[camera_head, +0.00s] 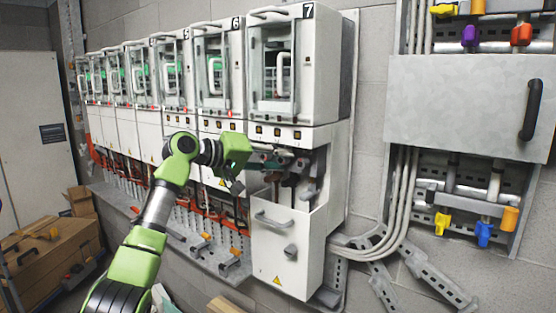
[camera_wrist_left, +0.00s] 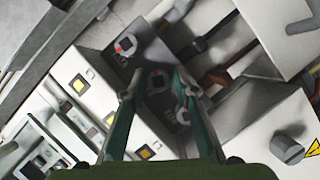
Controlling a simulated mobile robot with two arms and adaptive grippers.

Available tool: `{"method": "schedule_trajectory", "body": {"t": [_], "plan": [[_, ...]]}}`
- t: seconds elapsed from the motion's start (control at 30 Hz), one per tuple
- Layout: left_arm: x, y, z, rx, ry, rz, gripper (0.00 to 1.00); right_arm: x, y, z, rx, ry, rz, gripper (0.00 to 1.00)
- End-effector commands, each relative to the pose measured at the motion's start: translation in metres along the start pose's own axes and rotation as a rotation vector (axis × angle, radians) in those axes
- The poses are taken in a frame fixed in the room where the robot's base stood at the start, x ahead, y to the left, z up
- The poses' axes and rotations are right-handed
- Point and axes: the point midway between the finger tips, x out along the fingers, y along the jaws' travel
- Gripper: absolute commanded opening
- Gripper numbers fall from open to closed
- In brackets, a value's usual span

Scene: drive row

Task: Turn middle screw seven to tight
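Drive unit seven (camera_head: 325,65) is the nearest cabinet of the row, marked "7". Under it is an open bay with a row of screw heads. In the left wrist view the middle screw (camera_wrist_left: 157,82) is dark and lies between my fingertips. One screw (camera_wrist_left: 125,46) with a red mark sits to its upper left, another (camera_wrist_left: 184,116) to its lower right. My left gripper (camera_head: 272,158) reaches the bay from the left. Its teal fingers (camera_wrist_left: 158,76) are open, one each side of the middle screw; whether they touch it I cannot tell. My right gripper is not in view.
A white cover (camera_head: 290,245) with a handle and knob hangs low in front of unit seven. Units like number six (camera_head: 215,60) stand close on the left. A grey panel (camera_head: 470,105) with a black handle is at the right. Cardboard boxes (camera_head: 45,260) stand lower left.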

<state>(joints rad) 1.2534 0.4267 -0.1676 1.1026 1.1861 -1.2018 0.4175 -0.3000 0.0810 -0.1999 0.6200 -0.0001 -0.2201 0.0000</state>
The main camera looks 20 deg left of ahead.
Motion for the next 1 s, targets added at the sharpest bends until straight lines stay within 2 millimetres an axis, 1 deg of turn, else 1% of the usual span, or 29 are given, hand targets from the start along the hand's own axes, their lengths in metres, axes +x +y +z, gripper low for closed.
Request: {"method": "schedule_trajectory", "body": {"t": [0.23,0.37,0.47,0.6,0.8,0.9,1.0], "plan": [[-0.002,0.001,-0.001,0.000,0.002,0.002,0.28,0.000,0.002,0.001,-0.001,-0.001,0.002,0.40],[-0.012,0.001,-0.002,0.002,0.005,0.002,0.28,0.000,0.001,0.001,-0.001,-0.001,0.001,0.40],[-0.029,0.000,-0.002,0.002,0.006,0.001,0.28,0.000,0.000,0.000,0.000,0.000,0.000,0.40],[-0.060,0.000,-0.002,0.003,0.005,-0.001,0.28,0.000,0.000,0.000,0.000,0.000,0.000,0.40],[-0.098,0.000,-0.001,0.001,0.003,-0.001,0.28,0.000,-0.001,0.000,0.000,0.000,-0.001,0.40],[-0.111,-0.001,-0.001,0.000,0.003,0.000,0.28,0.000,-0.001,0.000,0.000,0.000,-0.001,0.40],[-0.117,0.000,0.000,0.001,0.001,0.000,0.28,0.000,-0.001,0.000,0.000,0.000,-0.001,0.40]]}}
